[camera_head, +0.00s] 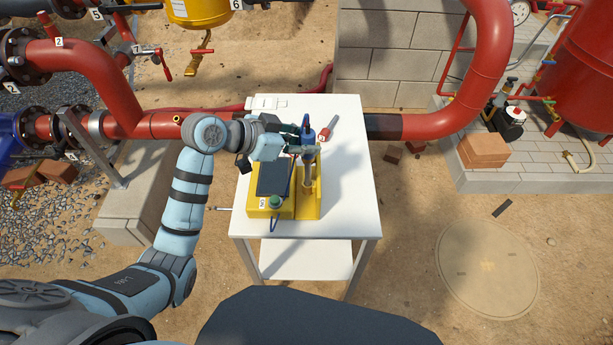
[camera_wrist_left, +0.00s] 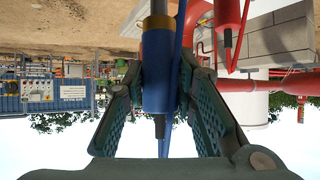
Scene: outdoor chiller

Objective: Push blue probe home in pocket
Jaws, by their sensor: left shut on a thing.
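The blue probe (camera_head: 308,136) is upright over the right side of the yellow instrument (camera_head: 257,203) on the white table. Its grey lower part goes down toward the yellow pocket (camera_head: 312,205); I cannot tell how deep its tip sits. My left gripper (camera_head: 298,143) comes in from the left and is shut on the probe's blue handle. In the left wrist view the blue handle (camera_wrist_left: 157,75) stands between the two dark green fingers (camera_wrist_left: 160,100), with a blue cable beside it. My right gripper is not in view.
A red-handled tool (camera_head: 327,131) lies behind the blue probe on the white table (camera_head: 352,200). A small white box (camera_head: 266,103) is at the back edge. The table's right side is clear. Red pipes (camera_head: 440,124) run behind.

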